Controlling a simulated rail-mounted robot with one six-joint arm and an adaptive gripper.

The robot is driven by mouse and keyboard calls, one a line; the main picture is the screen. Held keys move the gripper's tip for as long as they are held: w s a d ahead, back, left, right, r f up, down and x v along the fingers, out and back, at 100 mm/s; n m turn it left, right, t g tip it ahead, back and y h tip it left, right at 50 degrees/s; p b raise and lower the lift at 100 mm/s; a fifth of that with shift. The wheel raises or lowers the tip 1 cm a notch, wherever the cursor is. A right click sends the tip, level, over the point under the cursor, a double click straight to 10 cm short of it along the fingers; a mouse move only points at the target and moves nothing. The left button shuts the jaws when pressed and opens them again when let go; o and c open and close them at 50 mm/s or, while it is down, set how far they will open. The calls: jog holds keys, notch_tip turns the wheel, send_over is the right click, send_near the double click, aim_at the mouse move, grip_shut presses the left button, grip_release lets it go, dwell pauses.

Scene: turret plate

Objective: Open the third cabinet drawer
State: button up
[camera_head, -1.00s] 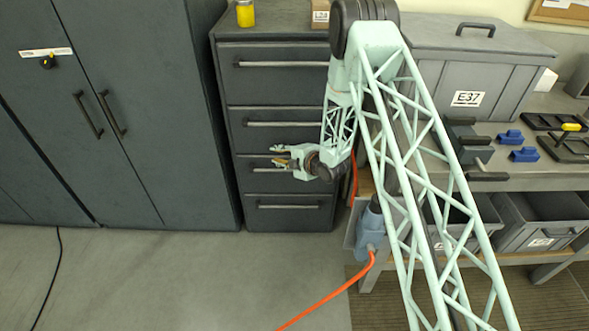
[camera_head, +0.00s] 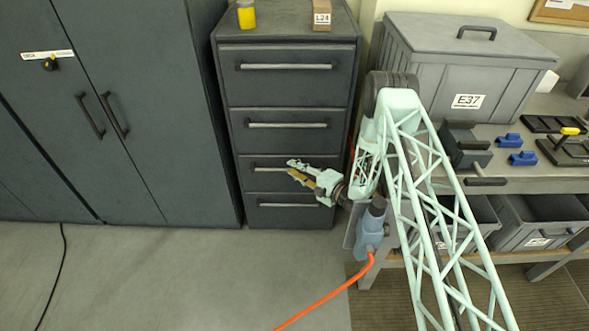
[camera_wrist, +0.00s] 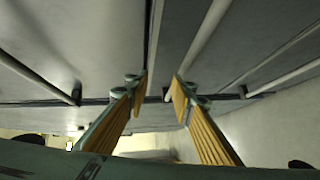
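A dark grey cabinet (camera_head: 222,110) with stacked drawers stands left of my arm in the head view. The third drawer (camera_head: 250,183) from the top looks shut and flush with the others. Its pale bar handle (camera_head: 268,168) shows on the left; my gripper hides its right part. My gripper (camera_head: 292,170) is in front of this drawer, fingers pointing left, with one finger above the other. In the wrist view, the orange-padded fingers (camera_wrist: 160,93) are apart. A pale bar (camera_wrist: 196,48) runs down toward the gap between them; I cannot tell whether they touch it.
The other drawers have similar bar handles. A yellow jar (camera_head: 246,14) and a box marked L24 (camera_head: 321,15) stand on the cabinet. A tall locker (camera_head: 150,90) is to the left. A workbench (camera_head: 525,181) is to the right. The floor (camera_head: 200,280) in front is mostly clear.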

jog(key=shift+m, duration=0.4)
jog(key=d+f, duration=0.1)
jog(key=s+d+f, duration=0.1)
jog(key=d+f, duration=0.1)
jog(key=shift+s+d+f, duration=0.2)
jog(key=shift+s+f, duration=0.05)
jog(key=shift+f, duration=0.05)
jog(key=shift+w+a, duration=0.1)
jog(key=shift+b+x, duration=0.4)
jog(key=shift+x, duration=3.25)
jog(key=shift+c, duration=0.5)
grip_shut()
